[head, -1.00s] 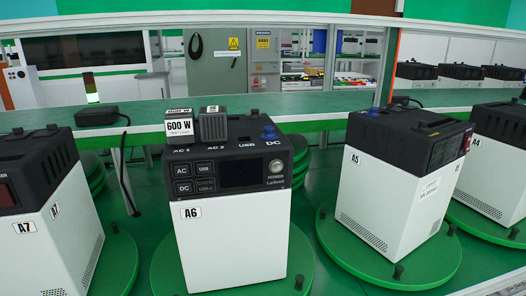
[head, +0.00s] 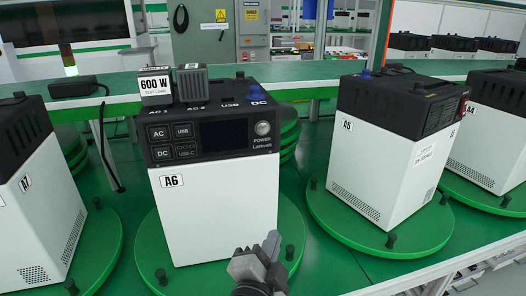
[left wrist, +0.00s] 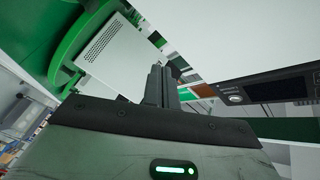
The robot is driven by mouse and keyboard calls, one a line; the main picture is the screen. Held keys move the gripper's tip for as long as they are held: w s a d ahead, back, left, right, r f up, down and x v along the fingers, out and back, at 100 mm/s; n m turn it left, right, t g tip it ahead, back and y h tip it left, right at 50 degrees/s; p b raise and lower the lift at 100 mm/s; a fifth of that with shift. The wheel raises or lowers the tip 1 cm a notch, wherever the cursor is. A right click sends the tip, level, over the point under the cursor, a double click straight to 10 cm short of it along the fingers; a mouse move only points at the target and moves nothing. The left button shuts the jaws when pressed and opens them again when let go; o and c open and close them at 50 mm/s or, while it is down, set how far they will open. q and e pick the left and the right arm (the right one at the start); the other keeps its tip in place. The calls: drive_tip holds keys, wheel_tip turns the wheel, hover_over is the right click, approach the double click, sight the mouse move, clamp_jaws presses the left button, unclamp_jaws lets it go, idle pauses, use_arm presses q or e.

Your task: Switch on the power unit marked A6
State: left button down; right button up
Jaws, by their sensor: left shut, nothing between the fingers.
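The power unit marked A6 (head: 215,215) stands upright on a green turntable (head: 155,262), its white lower front and black control panel facing me. The panel has AC, DC, USB and USB-C buttons, a dark display (head: 225,135) and a round silver POWER button (head: 262,128) at its right. My left gripper (head: 264,247) is shut and empty, low in front of the unit's lower right, below the panel. In the left wrist view its fingers (left wrist: 160,86) are together, and the panel with the silver button (left wrist: 236,99) shows at the right, apart from them. My right gripper is not in view.
Unit A7 (head: 35,205) stands left, units A5 (head: 375,165) and A4 (head: 490,160) right, on their own turntables. A 600 W test load (head: 155,87) and a grey block (head: 191,86) sit on or behind A6's top. Green surface lies open between A6 and A5.

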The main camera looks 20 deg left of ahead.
sight(263, 128)
use_arm(q)
wheel_tip(263, 128, up, 18)
drive_tip(key=s+d+m+t+y+b, duration=0.1)
drive_tip(key=t+y, duration=0.3)
drive_tip(key=t, duration=0.4)
drive_tip(key=shift+s+d+r+m+b, duration=0.3)
drive_tip(key=shift+s+d+m, duration=0.25)
drive_tip(key=shift+s, duration=0.3)
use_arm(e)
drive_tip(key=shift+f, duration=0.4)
use_arm(q)
drive_tip(key=shift+a+f, duration=0.1)
drive_tip(key=w+a, duration=0.1)
drive_tip(key=w, duration=0.1)
drive_tip(key=w+a, duration=0.2)
drive_tip(key=w, duration=0.1)
drive_tip(key=w+a, duration=0.2)
drive_tip(key=shift+w, duration=0.15)
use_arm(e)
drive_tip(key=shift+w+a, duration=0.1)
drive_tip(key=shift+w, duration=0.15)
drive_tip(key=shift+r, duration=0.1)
